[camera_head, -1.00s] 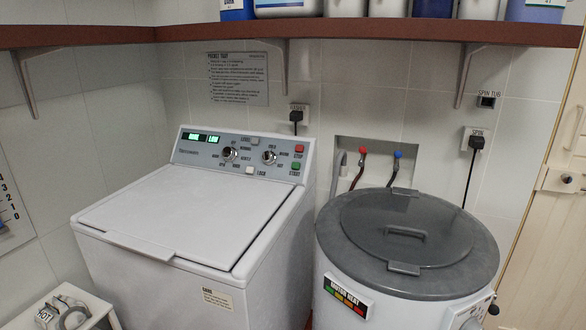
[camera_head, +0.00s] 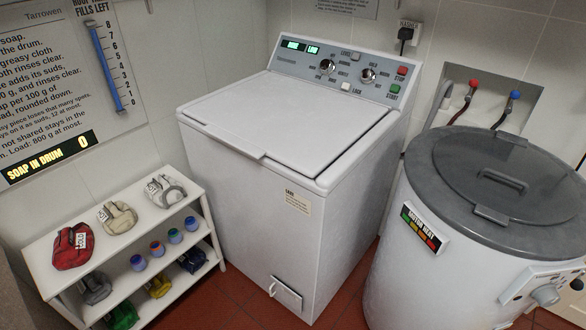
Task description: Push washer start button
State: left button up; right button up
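The white top-loading washer (camera_head: 240,190) stands in the middle of the view with its lid (camera_head: 285,112) shut. Its grey control panel (camera_head: 340,68) runs along the back top edge. The green start button (camera_head: 394,88) is at the panel's right end, just below the red stop button (camera_head: 402,71). Two round dials (camera_head: 327,66) and a white lock button (camera_head: 346,86) are on the same panel. Two small green displays (camera_head: 302,46) are lit at its left. Neither of my grippers is in view.
A grey-lidded spin tub (camera_head: 500,185) stands close on the right. A low white shelf (camera_head: 140,225) with cloth bundles and small jars stands at the left. A lit soap counter (camera_head: 48,158) on the left wall reads 0. Red tiled floor (camera_head: 240,305) shows between them.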

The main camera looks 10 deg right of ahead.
aim_at(394, 88)
jog(key=l+u, duration=0.35)
jog(key=l, duration=0.35)
jog(key=l+u, duration=0.4)
jog(key=l, duration=0.25)
